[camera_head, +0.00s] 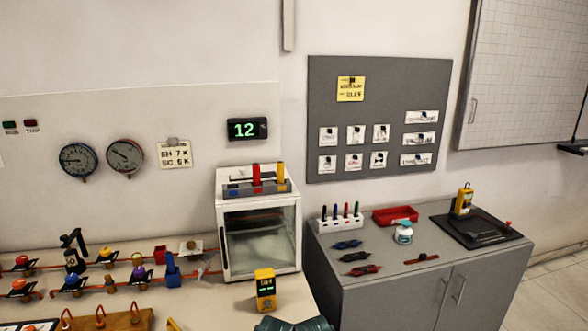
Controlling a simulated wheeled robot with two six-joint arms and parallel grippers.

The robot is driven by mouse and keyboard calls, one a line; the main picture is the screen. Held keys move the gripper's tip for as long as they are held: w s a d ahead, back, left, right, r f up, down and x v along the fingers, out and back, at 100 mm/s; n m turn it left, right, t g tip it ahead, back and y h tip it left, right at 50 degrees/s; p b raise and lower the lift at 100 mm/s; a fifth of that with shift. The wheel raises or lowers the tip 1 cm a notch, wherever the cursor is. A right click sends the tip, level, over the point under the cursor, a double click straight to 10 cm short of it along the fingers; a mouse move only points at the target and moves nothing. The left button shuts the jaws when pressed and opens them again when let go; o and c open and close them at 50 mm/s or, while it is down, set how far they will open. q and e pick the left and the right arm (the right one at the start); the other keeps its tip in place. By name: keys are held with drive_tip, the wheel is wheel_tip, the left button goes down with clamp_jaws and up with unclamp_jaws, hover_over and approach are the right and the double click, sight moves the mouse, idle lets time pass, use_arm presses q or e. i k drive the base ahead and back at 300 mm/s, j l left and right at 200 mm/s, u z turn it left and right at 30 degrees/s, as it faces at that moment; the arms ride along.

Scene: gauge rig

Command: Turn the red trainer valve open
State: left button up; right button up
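Several small valves with coloured knobs sit along red pipes at the lower left. One has a red knob (22,260) at the far left. Near it are an orange knob (18,284), a blue knob (72,280), a yellow-orange knob (105,252) and a purple knob (138,271). A wooden board (110,319) with red hooked parts is cut off by the bottom edge. I cannot tell which valve is the trainer valve or how far it is turned. Neither of my grippers shows.
A glass-fronted white cabinet (223,240) stands right of the pipes, with a yellow meter (265,289) in front. A dark ribbed thing (293,324) is cut off at the bottom. A grey cabinet (375,291) with tools stands right. Two gauges (78,160) hang on the wall.

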sight(21, 260)
drive_tip(key=u, duration=1.35)
